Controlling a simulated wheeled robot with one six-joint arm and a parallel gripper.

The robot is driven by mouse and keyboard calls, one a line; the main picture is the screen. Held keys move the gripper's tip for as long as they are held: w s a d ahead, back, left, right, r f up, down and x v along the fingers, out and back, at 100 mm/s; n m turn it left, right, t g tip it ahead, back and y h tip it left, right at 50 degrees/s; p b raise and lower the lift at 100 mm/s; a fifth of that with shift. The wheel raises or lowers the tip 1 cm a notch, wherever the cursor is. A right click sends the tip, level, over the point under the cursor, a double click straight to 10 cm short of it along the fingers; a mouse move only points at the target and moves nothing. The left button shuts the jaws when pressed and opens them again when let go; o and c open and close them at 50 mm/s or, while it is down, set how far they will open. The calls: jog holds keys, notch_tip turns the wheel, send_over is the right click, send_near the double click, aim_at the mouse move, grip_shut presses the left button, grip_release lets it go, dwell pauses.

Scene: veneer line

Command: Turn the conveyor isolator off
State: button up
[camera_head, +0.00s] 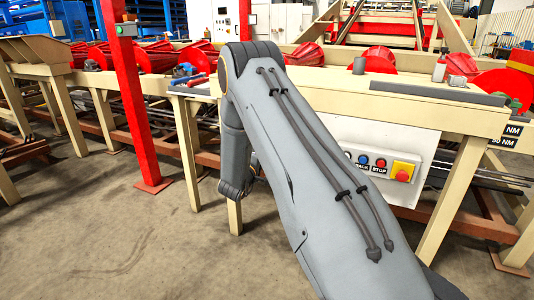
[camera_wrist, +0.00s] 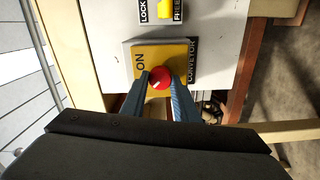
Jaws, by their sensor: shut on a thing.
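In the wrist view, the conveyor isolator is a round red knob (camera_wrist: 160,78) on a yellow plate (camera_wrist: 176,52). The plate reads "ON" on its left and "CONVEYOR" along its right edge. A small pale mark shows on the knob. My gripper (camera_wrist: 160,82) has its two fingers on either side of the knob and is shut on it. In the head view my arm covers the isolator and my gripper.
In the wrist view, a yellow switch (camera_wrist: 166,10) between "LOCK" and "FREE" labels sits above the isolator. In the head view, the white panel (camera_head: 400,140) carries several push buttons and a red stop button (camera_head: 402,175) on yellow. A red post (camera_head: 124,95) stands left.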

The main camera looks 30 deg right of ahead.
jog(key=shift+s+d+f, duration=0.1)
jog(key=shift+s, duration=0.05)
jog(key=o, duration=1.1)
jog(key=shift+c, duration=0.2)
jog(key=v, duration=0.7)
jog(key=shift+s+a, duration=0.25)
jog(key=shift+a, duration=0.1)
